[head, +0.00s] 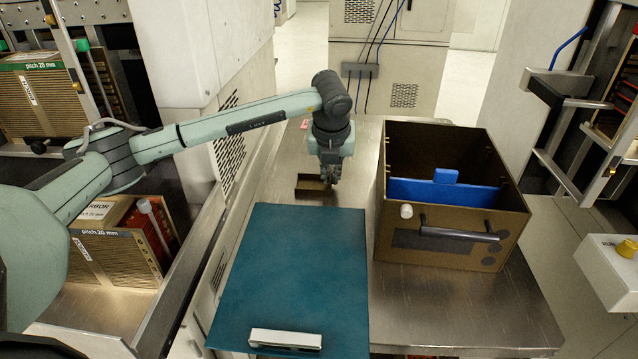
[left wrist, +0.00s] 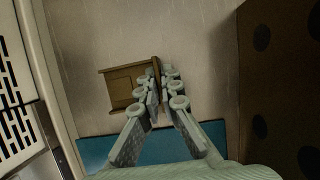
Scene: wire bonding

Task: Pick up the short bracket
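A small brown open-framed piece (head: 310,187) lies on the metal table beyond the blue mat, and shows in the left wrist view (left wrist: 124,90). I cannot tell for sure whether it is the short bracket. My left gripper (head: 328,180) points down at its right end. In the left wrist view the fingertips (left wrist: 162,84) stand close together around a thin upright brown edge at that end. I cannot tell whether they touch or grip it. A silver bar-shaped part (head: 285,340) lies on the near edge of the mat. My right gripper is not in view.
The blue mat (head: 290,270) covers the table's near left. A brown box (head: 450,250) with a blue divider (head: 440,192) stands close on the right, its wall rising beside the gripper. Bare metal table (head: 465,310) lies in front of the box. Racks stand at the left.

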